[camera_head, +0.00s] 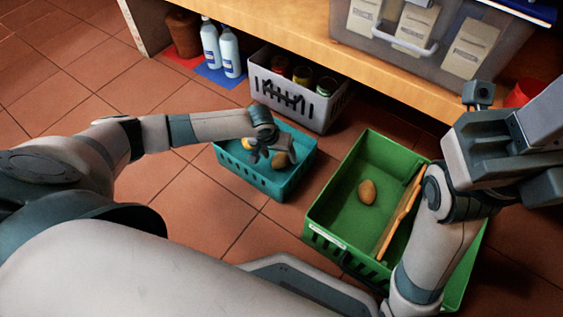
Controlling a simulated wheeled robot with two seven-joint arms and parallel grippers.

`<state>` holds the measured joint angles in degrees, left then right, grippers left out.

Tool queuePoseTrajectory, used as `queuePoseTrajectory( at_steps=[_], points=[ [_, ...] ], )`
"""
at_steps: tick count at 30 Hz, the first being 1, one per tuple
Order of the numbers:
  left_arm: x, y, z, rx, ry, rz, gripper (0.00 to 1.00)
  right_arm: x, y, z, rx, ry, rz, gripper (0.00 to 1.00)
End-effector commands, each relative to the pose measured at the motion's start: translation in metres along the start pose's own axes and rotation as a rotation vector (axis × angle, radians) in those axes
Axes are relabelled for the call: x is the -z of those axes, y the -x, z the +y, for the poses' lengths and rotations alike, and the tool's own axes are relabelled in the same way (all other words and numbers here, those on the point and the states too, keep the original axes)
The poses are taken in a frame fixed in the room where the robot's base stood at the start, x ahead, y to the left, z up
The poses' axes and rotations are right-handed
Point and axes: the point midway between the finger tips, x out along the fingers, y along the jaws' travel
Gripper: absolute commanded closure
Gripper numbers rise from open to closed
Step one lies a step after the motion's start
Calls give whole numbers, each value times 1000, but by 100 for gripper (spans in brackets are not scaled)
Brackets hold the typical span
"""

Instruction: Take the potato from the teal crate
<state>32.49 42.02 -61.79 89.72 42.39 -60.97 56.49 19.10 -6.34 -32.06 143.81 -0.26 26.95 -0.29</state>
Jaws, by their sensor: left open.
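The teal crate (290,187) stands on the tiled floor near the middle of the view. A brown potato (281,160) lies inside it, toward the right. A small yellow item (247,143) shows at its left, partly hidden by my arm. My left gripper (265,157) is open and reaches down over the crate, with its fingers just left of the potato. I cannot tell whether they touch it. Part of the crate's inside is hidden behind the gripper. My right arm is folded up at the right; I can make out no gripper fingers on it.
A green crate (345,165) at the right holds another brown potato (367,191) and a long wooden piece (400,213). A white basket (318,108) with jars stands close behind the teal crate, under a wooden shelf (290,40). Bottles (229,52) stand behind left. Floor left is clear.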

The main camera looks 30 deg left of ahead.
Motion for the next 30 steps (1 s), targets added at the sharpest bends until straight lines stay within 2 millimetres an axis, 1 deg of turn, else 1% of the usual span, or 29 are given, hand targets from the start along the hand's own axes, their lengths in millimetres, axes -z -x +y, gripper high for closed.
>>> queuePoseTrajectory(
  at_steps=[1,4,20,23,24,26,27,30],
  points=[
    [0,-8,0,0,0,0,32,2,2,-2,3,-6,10,69],
    [0,-12,0,0,0,1,32,2,0,-5,7,-14,21,69],
    [0,-12,0,0,-1,0,32,2,-2,-5,8,-15,22,69],
    [0,-12,0,0,-1,0,54,2,-1,-5,8,-15,22,69],
    [0,-12,0,0,-1,0,63,2,-1,-5,8,-15,22,69],
    [0,-12,0,0,-1,0,78,2,-1,-5,8,-15,22,69],
    [0,-12,0,0,-1,0,81,2,-1,-5,8,-15,22,69],
    [0,-12,0,0,-1,1,81,2,-1,-5,8,-15,22,69]
  ],
)
